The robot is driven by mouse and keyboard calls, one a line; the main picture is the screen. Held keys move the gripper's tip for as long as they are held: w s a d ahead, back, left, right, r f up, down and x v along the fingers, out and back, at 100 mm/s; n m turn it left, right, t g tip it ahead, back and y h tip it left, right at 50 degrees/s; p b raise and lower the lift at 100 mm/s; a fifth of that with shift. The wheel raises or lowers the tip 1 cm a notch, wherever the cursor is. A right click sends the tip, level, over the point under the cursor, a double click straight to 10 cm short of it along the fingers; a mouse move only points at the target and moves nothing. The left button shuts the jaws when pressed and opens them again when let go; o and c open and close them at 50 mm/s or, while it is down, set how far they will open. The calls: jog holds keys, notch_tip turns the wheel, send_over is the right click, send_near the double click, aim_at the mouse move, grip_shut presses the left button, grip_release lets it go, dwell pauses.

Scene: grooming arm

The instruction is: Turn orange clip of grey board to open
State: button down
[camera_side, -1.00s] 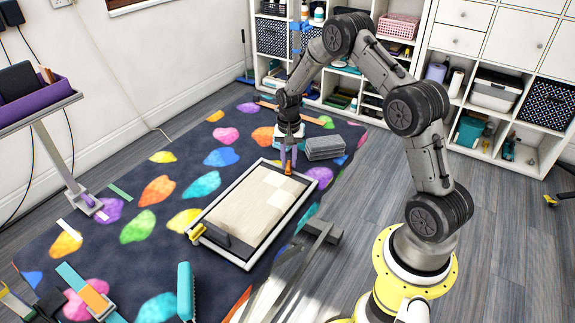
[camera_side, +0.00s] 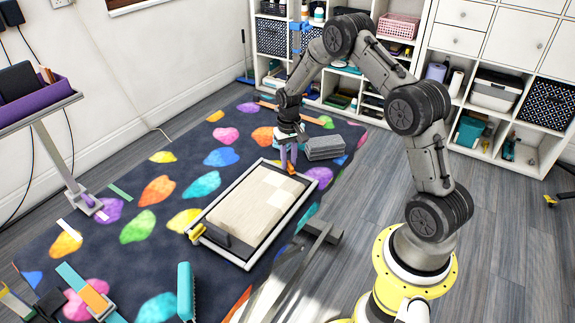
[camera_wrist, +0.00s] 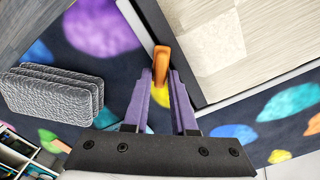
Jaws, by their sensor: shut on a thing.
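The grey board (camera_side: 207,254) lies on the dark patterned mat, with a light frame and a beige panel inside; its corner also shows in the wrist view (camera_wrist: 240,93). The orange clip (camera_wrist: 161,58) is at the board's far corner, at the frame's edge. My gripper (camera_wrist: 159,74) has purple fingers pointing down at this corner and is shut on the orange clip. In the side view, my gripper (camera_side: 288,168) hides most of the clip, so its exact angle is hard to read there.
A grey ribbed block (camera_side: 325,148) lies close by the gripper; it also shows in the wrist view (camera_wrist: 50,92). A teal brush (camera_side: 185,290) lies on the near mat. White shelves stand behind.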

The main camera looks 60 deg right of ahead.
aim_at(289, 163)
dwell(0.3)
jog(key=shift+n, duration=1.5)
jog(key=shift+n, duration=1.4)
jog(key=c, duration=1.2)
grip_release()
jog(key=shift+n, duration=0.4)
jog(key=o, duration=0.4)
jog(key=shift+o, duration=0.2)
jog(key=shift+r, duration=4)
